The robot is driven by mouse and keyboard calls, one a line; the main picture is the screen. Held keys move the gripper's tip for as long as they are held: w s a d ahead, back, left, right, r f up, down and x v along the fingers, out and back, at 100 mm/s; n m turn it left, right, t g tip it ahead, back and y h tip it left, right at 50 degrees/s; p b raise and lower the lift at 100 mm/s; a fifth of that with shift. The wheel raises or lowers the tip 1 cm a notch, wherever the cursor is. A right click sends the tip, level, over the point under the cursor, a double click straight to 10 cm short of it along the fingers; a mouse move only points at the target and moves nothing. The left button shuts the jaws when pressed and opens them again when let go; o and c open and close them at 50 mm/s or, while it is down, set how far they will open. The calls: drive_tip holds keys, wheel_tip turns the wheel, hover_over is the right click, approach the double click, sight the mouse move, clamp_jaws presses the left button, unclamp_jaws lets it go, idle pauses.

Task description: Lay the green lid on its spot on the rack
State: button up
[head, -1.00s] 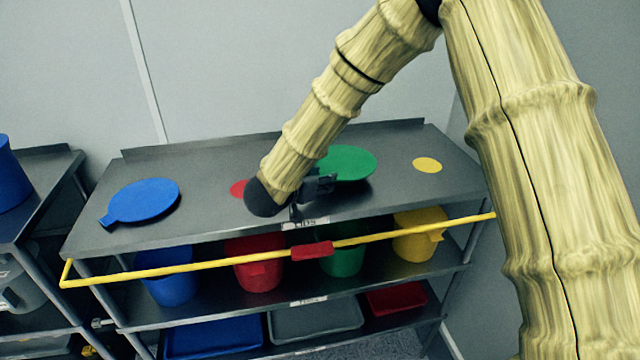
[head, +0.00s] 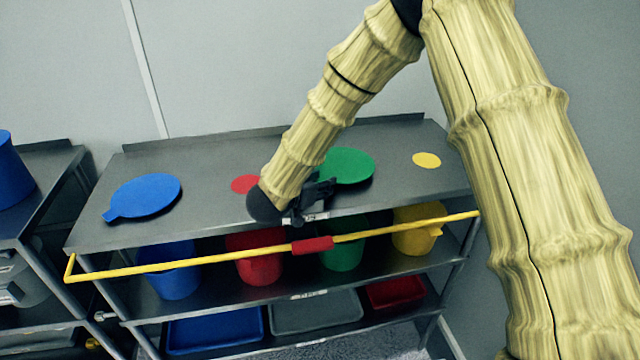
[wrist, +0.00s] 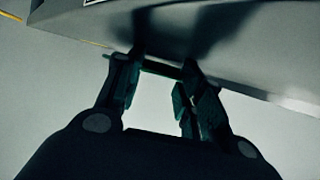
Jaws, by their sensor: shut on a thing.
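The green lid (head: 352,164) is a round disc over the top shelf of the rack (head: 215,212), right of the middle. My gripper (head: 322,188) is at its near left side, shut on its handle, which my fingers mostly hide. In the wrist view my fingers (wrist: 160,75) close around a thin dark green edge, with the shelf's underside or front beyond. The lid looks roughly level and close to the shelf; I cannot tell if it touches. No green spot shows; the lid may cover it.
A blue lid (head: 147,196) lies at the shelf's left. A red spot (head: 245,184) and a yellow spot (head: 426,160) are bare. A yellow bar with a red grip (head: 312,245) crosses the rack's front, below my gripper. Coloured buckets, including a yellow one (head: 415,240), stand below.

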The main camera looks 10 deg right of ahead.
drive_tip(key=shift+s+f, duration=0.25)
drive_tip(key=shift+f, duration=0.3)
drive_tip(key=o, duration=1)
drive_tip(key=shift+f, duration=0.25)
drive_tip(key=shift+s, duration=0.15)
drive_tip(key=shift+r, duration=0.5)
drive_tip(key=r+b+v, duration=0.1)
drive_tip(key=b+v, duration=0.2)
drive_tip(key=v, duration=0.9)
drive_tip(key=shift+w+b, duration=0.35)
drive_tip(key=shift+w, duration=0.05)
